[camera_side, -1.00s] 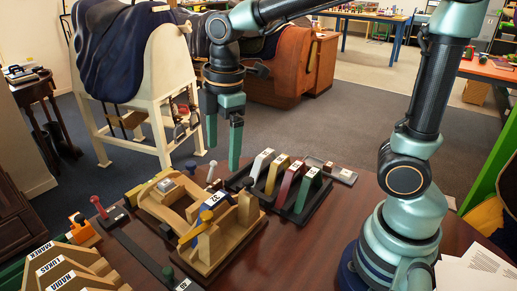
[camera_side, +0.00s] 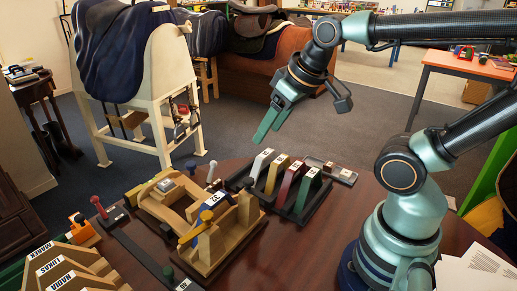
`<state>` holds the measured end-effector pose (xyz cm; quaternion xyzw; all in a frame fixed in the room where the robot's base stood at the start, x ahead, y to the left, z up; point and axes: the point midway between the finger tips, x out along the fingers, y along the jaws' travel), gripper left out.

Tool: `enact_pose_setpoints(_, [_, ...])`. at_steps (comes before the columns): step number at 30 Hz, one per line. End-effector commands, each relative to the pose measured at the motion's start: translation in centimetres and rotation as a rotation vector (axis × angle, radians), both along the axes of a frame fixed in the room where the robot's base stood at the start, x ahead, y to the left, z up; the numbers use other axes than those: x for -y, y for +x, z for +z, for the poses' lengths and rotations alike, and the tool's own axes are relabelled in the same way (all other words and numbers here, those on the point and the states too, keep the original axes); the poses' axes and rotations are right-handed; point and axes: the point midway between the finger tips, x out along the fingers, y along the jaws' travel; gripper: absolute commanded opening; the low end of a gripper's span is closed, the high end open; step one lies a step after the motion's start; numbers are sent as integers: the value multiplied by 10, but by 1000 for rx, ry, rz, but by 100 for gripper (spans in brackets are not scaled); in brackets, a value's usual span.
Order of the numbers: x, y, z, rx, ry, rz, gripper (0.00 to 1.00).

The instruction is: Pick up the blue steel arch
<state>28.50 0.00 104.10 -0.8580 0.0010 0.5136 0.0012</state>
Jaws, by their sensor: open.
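My gripper (camera_side: 270,128) is open and empty, tilted down to the left, in the air behind and above the arch rack. A dark bluish arch piece with a white number label (camera_side: 215,200) sits on the wooden saddle-tree jig (camera_side: 217,247); I cannot tell for sure that it is the blue steel arch. A small blue spot (camera_side: 195,241) shows on the jig's near side. The black rack (camera_side: 247,186) holds a white arch (camera_side: 260,163), a yellow arch (camera_side: 276,173), a red arch (camera_side: 290,183) and a green arch (camera_side: 308,191), all upright.
Wooden holders with name labels (camera_side: 70,270) stand at the front left. An orange tool (camera_side: 83,230) and a red-handled tool (camera_side: 100,207) are beside the jig. Papers (camera_side: 470,270) lie at the right.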

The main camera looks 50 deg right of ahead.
Motion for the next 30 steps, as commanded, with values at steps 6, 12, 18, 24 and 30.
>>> enact_pose_setpoints(6, [-4,3,2,-19,-21,54,65])
enact_pose_setpoints(12, [-29,20,8,-136,-149,414,65])
enact_pose_setpoints(18, [-67,42,8,-272,-288,931,65])
enact_pose_setpoints(24, [-100,56,1,-359,-362,1350,65])
enact_pose_setpoints(30, [-113,61,-5,-387,-384,1530,65])
